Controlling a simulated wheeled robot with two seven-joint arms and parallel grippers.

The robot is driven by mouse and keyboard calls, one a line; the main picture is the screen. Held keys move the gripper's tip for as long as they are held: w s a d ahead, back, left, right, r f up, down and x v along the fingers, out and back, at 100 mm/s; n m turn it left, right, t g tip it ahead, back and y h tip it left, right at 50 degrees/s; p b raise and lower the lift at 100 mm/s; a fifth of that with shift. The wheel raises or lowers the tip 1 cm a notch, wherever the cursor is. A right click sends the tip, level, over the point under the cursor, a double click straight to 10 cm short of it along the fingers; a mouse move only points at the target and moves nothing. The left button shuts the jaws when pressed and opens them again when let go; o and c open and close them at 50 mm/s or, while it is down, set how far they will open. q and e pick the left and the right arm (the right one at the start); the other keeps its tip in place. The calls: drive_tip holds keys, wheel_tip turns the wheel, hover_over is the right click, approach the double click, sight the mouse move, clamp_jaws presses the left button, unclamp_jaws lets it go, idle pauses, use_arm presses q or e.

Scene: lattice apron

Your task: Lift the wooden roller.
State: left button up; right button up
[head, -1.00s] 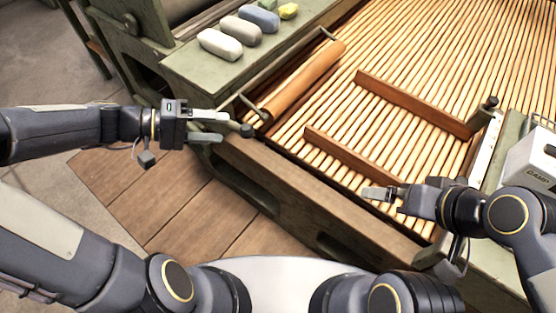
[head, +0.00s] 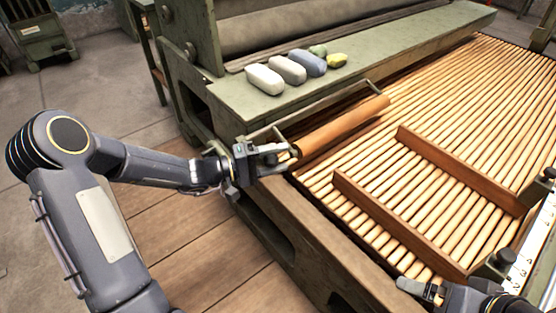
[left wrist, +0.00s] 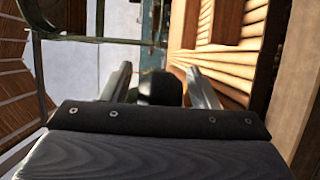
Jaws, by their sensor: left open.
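The wooden roller (head: 342,127), an orange-brown cylinder in a thin metal frame, lies slanted on the slatted bed in the head view. My left gripper (head: 284,154) is open at its near end. In the left wrist view a dark rounded knob (left wrist: 160,88) sits between the open fingers (left wrist: 160,85). It looks like the roller's handle end; contact with the fingers cannot be told. My right gripper (head: 424,290) is at the lower right in the head view, away from the roller; its jaw opening is unclear.
Several stone-like blocks (head: 287,69) lie on the green ledge (head: 235,105) behind the roller. Two brown wooden bars (head: 395,217) (head: 460,170) stand on the slatted bed (head: 440,120). The bed's wooden front edge (head: 330,250) runs below my left gripper.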

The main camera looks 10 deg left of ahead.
use_arm(q)
drive_tip(key=shift+w+d, duration=0.1)
drive_tip(key=shift+d, duration=0.05)
clamp_jaws()
drive_tip(key=shift+w+a+r+n+p, duration=0.1)
drive_tip(key=shift+a+r+n+p, duration=0.1)
drive_tip(key=shift+r+n+p, duration=0.4)
drive_tip(key=w+a+r+n+t+h+p, duration=0.1)
drive_tip(key=w+a+r+n+t+p, duration=0.3)
drive_tip(key=r+n, duration=0.5)
drive_tip(key=shift+w+a+n+p, duration=0.55)
drive_tip(key=shift+a+p, duration=0.7)
drive_tip(key=shift+p, duration=0.6)
unclamp_jaws()
